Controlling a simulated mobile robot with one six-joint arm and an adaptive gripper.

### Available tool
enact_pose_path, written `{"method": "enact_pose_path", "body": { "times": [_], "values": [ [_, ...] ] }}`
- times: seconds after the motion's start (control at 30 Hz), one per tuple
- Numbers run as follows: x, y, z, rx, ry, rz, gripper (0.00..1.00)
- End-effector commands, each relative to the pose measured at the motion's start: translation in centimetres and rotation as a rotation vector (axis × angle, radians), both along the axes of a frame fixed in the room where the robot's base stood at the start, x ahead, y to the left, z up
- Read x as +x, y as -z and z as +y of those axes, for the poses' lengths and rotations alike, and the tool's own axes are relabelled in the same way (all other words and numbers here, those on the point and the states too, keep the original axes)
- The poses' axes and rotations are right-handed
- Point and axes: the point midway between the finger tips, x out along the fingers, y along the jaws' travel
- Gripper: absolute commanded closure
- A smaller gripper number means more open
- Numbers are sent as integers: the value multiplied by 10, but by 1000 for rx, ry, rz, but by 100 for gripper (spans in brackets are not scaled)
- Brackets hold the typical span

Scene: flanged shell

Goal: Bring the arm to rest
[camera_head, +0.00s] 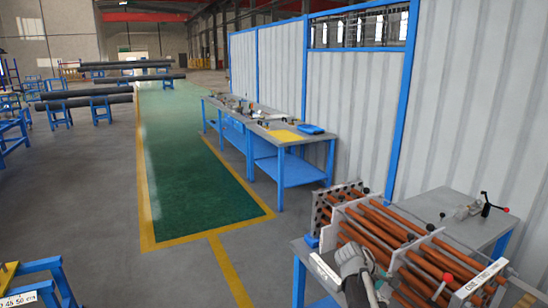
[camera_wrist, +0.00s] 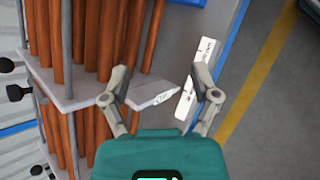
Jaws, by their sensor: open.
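My gripper (camera_wrist: 160,88) is open in the wrist view, its two fingers spread apart. Nothing is held between them. Below it in that view lie a grey plate (camera_wrist: 75,98) and a white labelled strip (camera_wrist: 196,75) at the plate's end. In the head view my gripper and wrist show at the lower right, in front of the tube bundle (camera_head: 410,240), a frame of copper-coloured tubes held by upright plates. It stands on a grey table with blue legs (camera_head: 459,207). Whether a finger touches the plate cannot be told.
A clamp with a black handle and red knob (camera_head: 485,205) stands at the table's back right. A second blue workbench (camera_head: 285,132) with small items stands farther back along the white wall (camera_head: 340,90).

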Motion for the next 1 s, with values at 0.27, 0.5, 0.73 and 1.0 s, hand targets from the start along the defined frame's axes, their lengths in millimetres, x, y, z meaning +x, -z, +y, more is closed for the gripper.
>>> {"method": "enact_pose_path", "body": {
  "times": [0.27, 0.5, 0.73, 1.0],
  "values": [
    [-42, 61, 72, 330, 211, -192, 22],
    [-74, 92, 135, 593, 432, -280, 22],
    [-92, 102, 171, 736, 576, -299, 22],
    [-93, 102, 178, 763, 605, -300, 22]
  ]
}}
